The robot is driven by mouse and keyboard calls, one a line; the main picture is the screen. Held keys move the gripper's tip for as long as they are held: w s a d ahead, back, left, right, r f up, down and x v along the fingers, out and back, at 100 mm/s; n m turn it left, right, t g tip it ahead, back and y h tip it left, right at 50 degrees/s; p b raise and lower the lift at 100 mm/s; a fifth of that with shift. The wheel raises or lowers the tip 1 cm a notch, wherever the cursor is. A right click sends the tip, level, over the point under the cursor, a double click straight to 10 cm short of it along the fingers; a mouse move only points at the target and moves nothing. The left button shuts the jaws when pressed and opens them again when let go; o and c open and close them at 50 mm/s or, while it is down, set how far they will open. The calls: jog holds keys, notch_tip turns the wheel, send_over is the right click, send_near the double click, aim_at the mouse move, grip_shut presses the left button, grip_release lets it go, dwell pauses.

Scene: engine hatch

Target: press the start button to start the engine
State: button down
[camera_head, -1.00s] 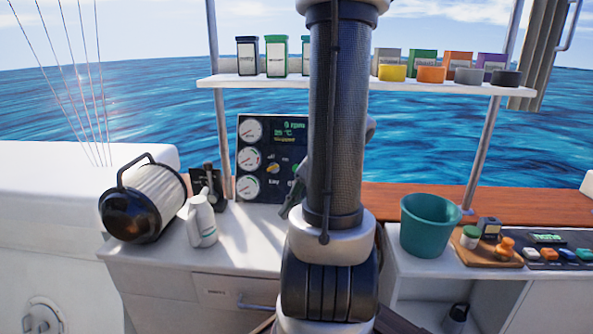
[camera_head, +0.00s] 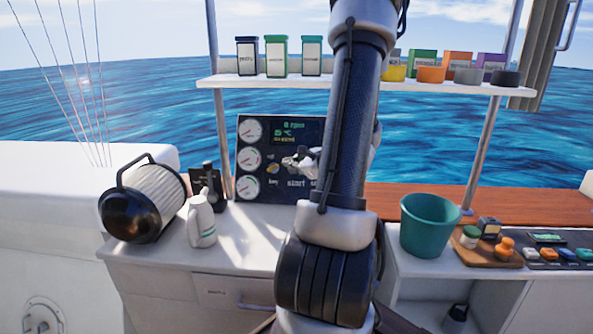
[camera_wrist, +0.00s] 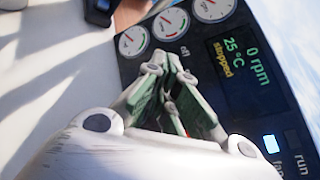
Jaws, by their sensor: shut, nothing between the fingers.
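The dark engine panel (camera_head: 250,135) stands upright at the back of the counter, and it also shows in the wrist view (camera_wrist: 212,35). Its display (camera_wrist: 240,62) reads 0 rpm, 25 °C, stopped. The "start" label (camera_head: 296,183) is visible near the panel's bottom. The start button itself cannot be made out; my gripper covers the area above the label. My gripper (camera_head: 290,162) is in front of the panel's lower right part. In the wrist view my gripper (camera_wrist: 174,68) has its fingers together and empty, over the panel; contact cannot be told.
A yellow key knob (camera_head: 272,169) is left of my gripper. A white bottle (camera_head: 201,222) and a black-and-white cylinder (camera_head: 150,205) stand left on the counter. A green bucket (camera_head: 429,226) stands right. A shelf (camera_head: 300,80) with boxes and tins runs above.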

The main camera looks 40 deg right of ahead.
jog(key=w+d+f, duration=0.3)
jog(key=w+d, duration=0.2)
jog(key=d, duration=0.1)
jog(key=shift+f, duration=0.4)
jog(key=shift+w, duration=0.15)
dwell(1.3)
jog(key=shift+w+d+f, duration=0.15)
jog(key=shift+w+d, duration=0.05)
jog(key=shift+d, duration=0.1)
jog(key=shift+w+d+f, duration=0.3)
jog(key=shift+w+d, duration=0.15)
jog(key=shift+d, duration=0.1)
dwell(1.0)
dwell(0.4)
jog(key=shift+s+a+r, duration=0.5)
jog(key=shift+s+a, duration=0.2)
jog(key=shift+a, duration=0.15)
jog(key=shift+a, duration=0.1)
